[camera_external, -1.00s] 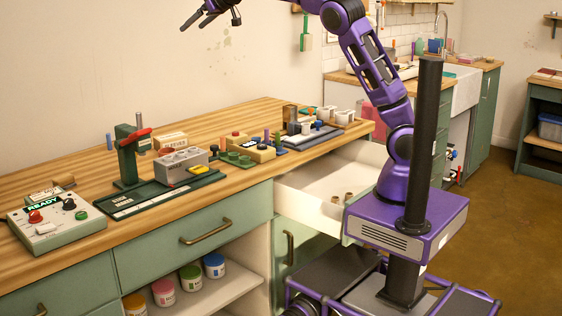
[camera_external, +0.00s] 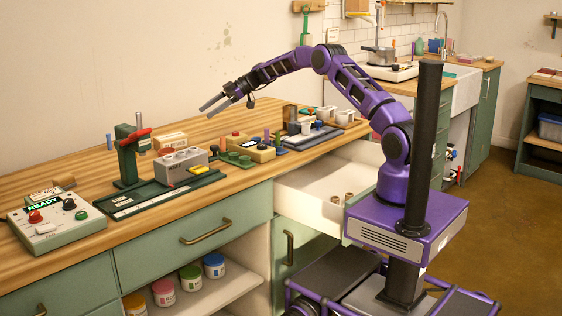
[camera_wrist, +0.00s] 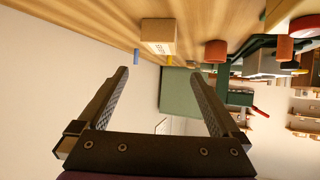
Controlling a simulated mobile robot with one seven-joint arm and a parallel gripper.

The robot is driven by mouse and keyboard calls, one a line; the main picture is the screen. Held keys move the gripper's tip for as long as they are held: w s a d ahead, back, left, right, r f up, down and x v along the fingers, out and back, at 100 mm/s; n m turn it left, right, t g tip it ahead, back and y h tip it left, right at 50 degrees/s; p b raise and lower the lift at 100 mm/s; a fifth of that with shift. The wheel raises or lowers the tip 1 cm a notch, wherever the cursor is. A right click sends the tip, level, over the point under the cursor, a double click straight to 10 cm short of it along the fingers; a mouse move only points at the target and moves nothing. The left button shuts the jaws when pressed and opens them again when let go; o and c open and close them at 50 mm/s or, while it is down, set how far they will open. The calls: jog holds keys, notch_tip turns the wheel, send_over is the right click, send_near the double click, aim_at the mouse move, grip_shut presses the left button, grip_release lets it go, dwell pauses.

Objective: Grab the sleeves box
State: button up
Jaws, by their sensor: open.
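The sleeves box (camera_external: 170,140) is a small tan carton with printed lettering, too small to read surely, standing on the wooden counter behind the grey block. In the wrist view, a tan box (camera_wrist: 158,32) with a label shows at the top, beyond the fingertips and roughly between them. My gripper (camera_external: 209,107) is open and empty, above the counter, up and to the right of the box. Its two dark fingers (camera_wrist: 158,72) stand wide apart in the wrist view, with nothing between them touching either finger.
A green press (camera_external: 128,155) with a red lever stands left of the box. A grey block (camera_external: 181,163) sits in front of it. A beige block (camera_external: 235,141) and green tray lie to the right. The drawer (camera_external: 315,190) is open. The counter behind is mostly clear.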

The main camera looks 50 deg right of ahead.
send_near(172, 136)
jog(key=x, duration=0.2)
jog(key=shift+w+a+f, duration=0.1)
jog(key=shift+w+f, duration=0.2)
jog(key=shift+f, duration=0.05)
jog(key=shift+r+x, duration=0.1)
jog(key=shift+x, duration=1.25)
jog(key=shift+r+x, duration=0.15)
jog(key=shift+x, duration=1.2)
jog(key=shift+a, duration=0.15)
jog(key=shift+c, duration=0.3)
jog(key=c, duration=1.2)
